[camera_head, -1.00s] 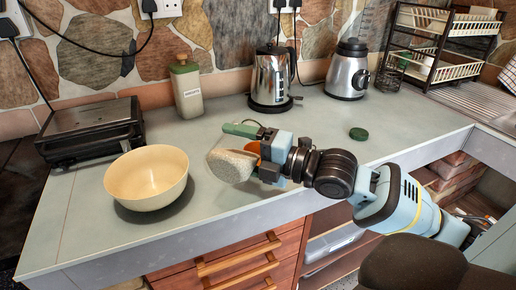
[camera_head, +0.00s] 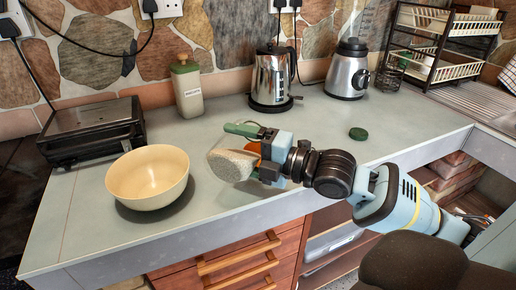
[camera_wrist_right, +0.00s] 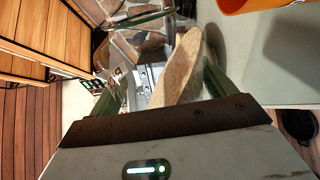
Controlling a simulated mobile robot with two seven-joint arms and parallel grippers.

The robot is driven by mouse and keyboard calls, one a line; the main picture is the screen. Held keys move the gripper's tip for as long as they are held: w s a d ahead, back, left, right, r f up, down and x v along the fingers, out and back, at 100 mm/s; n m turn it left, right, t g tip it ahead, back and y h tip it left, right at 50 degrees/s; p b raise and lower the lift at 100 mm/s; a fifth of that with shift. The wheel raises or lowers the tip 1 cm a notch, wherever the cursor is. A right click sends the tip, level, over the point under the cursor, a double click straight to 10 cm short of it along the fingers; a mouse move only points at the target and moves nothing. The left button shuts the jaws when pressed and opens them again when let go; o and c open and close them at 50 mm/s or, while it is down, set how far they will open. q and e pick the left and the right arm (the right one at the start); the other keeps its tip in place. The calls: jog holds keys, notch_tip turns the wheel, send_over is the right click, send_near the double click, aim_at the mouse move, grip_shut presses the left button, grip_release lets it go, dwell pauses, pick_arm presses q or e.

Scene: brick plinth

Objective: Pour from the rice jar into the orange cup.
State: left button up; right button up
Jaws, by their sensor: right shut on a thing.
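The rice jar (camera_head: 230,166) is clear glass with a pale grainy mass of rice inside. It is tipped over on its side above the counter, its rice end towards the lower left in the head view. My right gripper (camera_head: 240,147) is shut on it. In the right wrist view the rice jar (camera_wrist_right: 182,72) lies between the green fingers. The orange cup (camera_head: 254,149) is mostly hidden behind the jar and gripper. Part of the orange cup (camera_wrist_right: 247,5) shows at the top right of the wrist view. I cannot see rice falling. My left gripper is out of view.
A cream bowl (camera_head: 148,178) stands left of the jar near the front edge. A dark grill (camera_head: 90,130), green-topped canister (camera_head: 187,90), kettle (camera_head: 271,80) and blender (camera_head: 347,72) stand along the back.

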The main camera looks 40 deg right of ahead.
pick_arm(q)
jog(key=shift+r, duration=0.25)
pick_arm(e)
jog(key=shift+r+m, duration=0.1)
jog(key=shift+m, duration=0.2)
dwell(0.4)
pick_arm(q)
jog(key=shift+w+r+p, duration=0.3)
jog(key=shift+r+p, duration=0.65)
jog(key=shift+p, duration=0.2)
pick_arm(e)
jog(key=shift+w+d+r+m, duration=0.15)
jog(key=shift+d+r+m, duration=0.1)
jog(key=shift+r+m, duration=0.45)
dwell(0.4)
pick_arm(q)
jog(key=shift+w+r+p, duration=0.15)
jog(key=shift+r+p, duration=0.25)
pick_arm(e)
jog(key=shift+w+d+f+m, duration=0.1)
jog(key=shift+d+f+m, duration=0.05)
jog(key=shift+m, duration=0.35)
jog(key=shift+w+d+f+m, duration=0.1)
jog(key=shift+f+m, duration=0.05)
jog(key=shift+m, duration=0.35)
dwell(0.9)
